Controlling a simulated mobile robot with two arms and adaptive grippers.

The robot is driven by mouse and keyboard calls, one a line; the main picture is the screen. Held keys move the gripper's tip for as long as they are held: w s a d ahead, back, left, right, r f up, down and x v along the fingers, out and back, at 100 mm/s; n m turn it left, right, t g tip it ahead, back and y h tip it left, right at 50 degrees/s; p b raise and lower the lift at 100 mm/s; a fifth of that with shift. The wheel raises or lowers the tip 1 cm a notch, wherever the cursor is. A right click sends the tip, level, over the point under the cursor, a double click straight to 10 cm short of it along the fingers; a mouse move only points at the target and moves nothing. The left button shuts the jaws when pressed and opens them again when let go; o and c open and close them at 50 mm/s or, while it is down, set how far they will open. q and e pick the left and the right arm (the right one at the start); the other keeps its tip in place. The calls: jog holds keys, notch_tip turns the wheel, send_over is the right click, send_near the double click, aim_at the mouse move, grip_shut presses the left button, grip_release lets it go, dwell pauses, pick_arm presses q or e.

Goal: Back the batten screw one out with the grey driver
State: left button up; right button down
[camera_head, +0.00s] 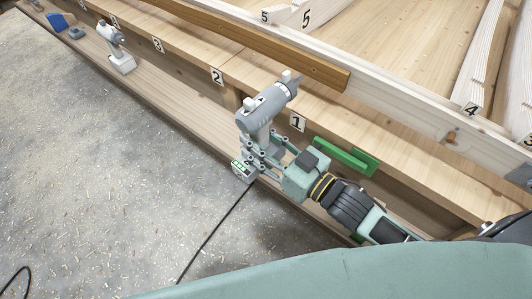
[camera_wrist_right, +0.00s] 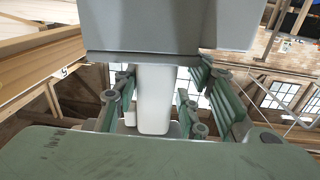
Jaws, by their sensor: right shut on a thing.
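The grey driver (camera_head: 266,106) is upright in my right gripper (camera_head: 262,152), which is shut around its handle. Its nose points up and right towards the brown batten (camera_head: 250,40), apart from it. A green-lit battery (camera_head: 242,168) shows at the driver's foot. In the right wrist view the driver's grey body (camera_wrist_right: 170,28) fills the top, with the pale handle (camera_wrist_right: 153,100) between the fingers. A small dark spot on the batten near its right end may be a screw head; it is too small to tell. My left gripper is not in view.
Number plate 1 (camera_head: 297,123) and plate 2 (camera_head: 217,76) are on the wooden rail. A green bracket (camera_head: 345,157) sits just right of my right gripper. A white driver (camera_head: 117,48) stands on the ledge at upper left.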

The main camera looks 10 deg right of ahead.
jog(key=shift+n+g+y, duration=0.5)
jog(key=shift+y, duration=0.2)
jog(key=w+f, duration=0.1)
jog(key=d+f+b, duration=0.1)
jog(key=f, duration=0.1)
jog(key=w+f+b, duration=0.1)
jog(key=shift+w+d+f, duration=0.3)
jog(key=shift+d+f, duration=0.1)
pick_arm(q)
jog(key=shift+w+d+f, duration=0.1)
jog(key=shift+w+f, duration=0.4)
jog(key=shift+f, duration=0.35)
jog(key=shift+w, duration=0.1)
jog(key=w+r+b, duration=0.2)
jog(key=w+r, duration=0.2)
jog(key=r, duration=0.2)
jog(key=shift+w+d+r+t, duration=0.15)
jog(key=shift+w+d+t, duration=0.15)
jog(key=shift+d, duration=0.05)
pick_arm(e)
jog(key=shift+w+d, duration=0.85)
jog(key=shift+d, duration=0.25)
jog(key=shift+w+d, duration=0.85)
jog(key=shift+d, duration=0.25)
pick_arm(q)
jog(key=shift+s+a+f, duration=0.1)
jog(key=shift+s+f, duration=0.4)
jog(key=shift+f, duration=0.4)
